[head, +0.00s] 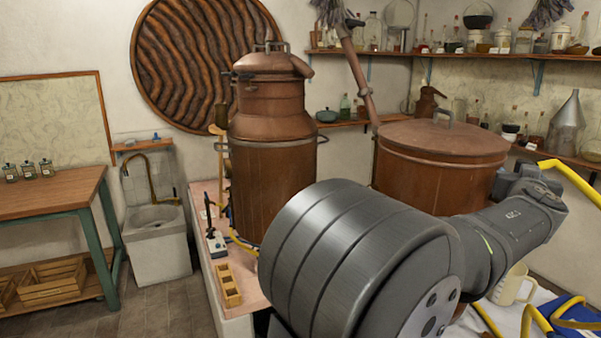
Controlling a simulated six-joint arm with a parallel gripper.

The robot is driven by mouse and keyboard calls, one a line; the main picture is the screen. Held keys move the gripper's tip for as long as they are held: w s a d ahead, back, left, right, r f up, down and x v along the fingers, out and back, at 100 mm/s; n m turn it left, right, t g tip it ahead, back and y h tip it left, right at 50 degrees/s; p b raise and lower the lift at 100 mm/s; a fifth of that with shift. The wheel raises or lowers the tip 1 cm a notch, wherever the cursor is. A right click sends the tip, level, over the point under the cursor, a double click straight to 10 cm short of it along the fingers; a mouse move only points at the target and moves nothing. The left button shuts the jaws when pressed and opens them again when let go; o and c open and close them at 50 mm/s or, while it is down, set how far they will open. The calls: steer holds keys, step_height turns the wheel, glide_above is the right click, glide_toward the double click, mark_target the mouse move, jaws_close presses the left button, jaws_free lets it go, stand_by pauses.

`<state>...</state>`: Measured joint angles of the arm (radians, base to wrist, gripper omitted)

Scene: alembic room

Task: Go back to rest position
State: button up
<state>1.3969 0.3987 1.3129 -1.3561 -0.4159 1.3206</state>
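My arm fills the lower middle and right of the head view, with a large grey ribbed joint in front and a darker link reaching up to the right. I see no gripper fingers. The end of the arm is hidden or out of frame, so I cannot tell what it holds.
A copper still (267,170) and a wide copper vat (440,155) stand close behind my arm. A white jug (512,287) and a blue item (578,315) are at lower right. A wooden box (228,285) lies at the counter's left edge. Open floor (165,310) shows at left.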

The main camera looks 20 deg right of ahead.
steer(key=shift+x, duration=0.95)
steer(key=shift+s+a, duration=0.1)
steer(key=f+v, duration=0.1)
steer(key=v, duration=1.6)
steer(key=x, duration=1.1)
steer(key=r+x, duration=0.1)
steer(key=x, duration=0.4)
steer(key=shift+w+d+f, duration=0.1)
steer(key=shift+w+d, duration=0.15)
steer(key=shift+d, duration=0.05)
steer(key=shift+w+d+r, duration=0.15)
steer(key=shift+d+r, duration=0.1)
steer(key=shift+r, duration=0.55)
steer(key=shift+a, duration=0.15)
